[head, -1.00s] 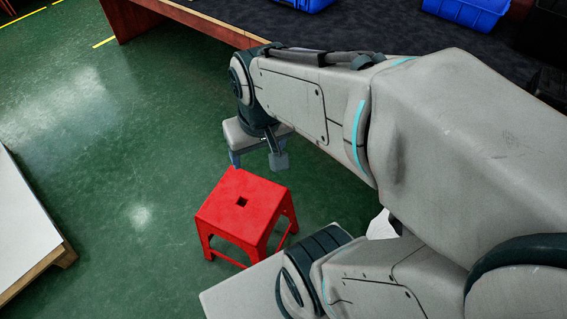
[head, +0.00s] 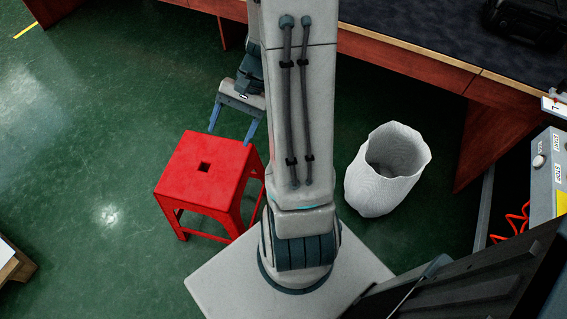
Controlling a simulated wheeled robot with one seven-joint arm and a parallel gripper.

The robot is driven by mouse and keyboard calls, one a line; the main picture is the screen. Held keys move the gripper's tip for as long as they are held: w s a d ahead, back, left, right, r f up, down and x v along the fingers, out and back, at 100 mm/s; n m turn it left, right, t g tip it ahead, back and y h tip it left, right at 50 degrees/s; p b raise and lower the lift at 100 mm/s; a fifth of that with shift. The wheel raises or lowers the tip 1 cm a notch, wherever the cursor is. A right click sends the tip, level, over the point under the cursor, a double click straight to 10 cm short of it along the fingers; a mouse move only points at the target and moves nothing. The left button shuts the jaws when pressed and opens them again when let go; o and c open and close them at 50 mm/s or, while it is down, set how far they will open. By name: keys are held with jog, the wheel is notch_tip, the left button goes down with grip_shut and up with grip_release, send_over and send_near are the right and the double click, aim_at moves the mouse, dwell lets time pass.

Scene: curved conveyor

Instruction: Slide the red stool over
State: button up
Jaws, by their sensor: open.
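The red stool (head: 206,171) stands upright on the green floor, left of my arm and beside my base, in the head view. It has a square seat with a small square hole in the middle. My gripper (head: 231,130) is above and just behind the stool's far right side in the picture. Its two blue-grey fingers are spread apart and point down, with nothing between them. I cannot tell whether a fingertip touches the stool. My arm hides part of the stool's right side.
A white bin (head: 385,182) stands on the floor to the right of my arm. A wooden-edged conveyor table (head: 400,62) runs along the back. A grey control box (head: 549,185) is at the right edge. The floor (head: 90,130) left of the stool is clear.

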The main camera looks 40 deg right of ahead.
jog(key=w+d+f+m+t+y+b, duration=0.1)
jog(key=d+f+m+t+y+b, duration=0.25)
jog(key=f, duration=0.65)
jog(key=w+d+f+m+t+y+b, duration=0.25)
jog(key=d+f+m+b, duration=0.25)
jog(key=f, duration=0.4)
jog(key=m+t+h+b, duration=0.3)
jog(key=m+t+b, duration=0.5)
jog(key=m+t, duration=0.15)
send_near(255, 157)
jog(key=s, duration=0.2)
jog(key=shift+d+r+t+p, duration=0.25)
jog(key=shift+d+p, duration=0.05)
jog(key=shift+d, duration=0.2)
jog(key=b+x, duration=0.3)
jog(key=x, duration=1.1)
jog(key=shift+f, duration=0.2)
grip_shut()
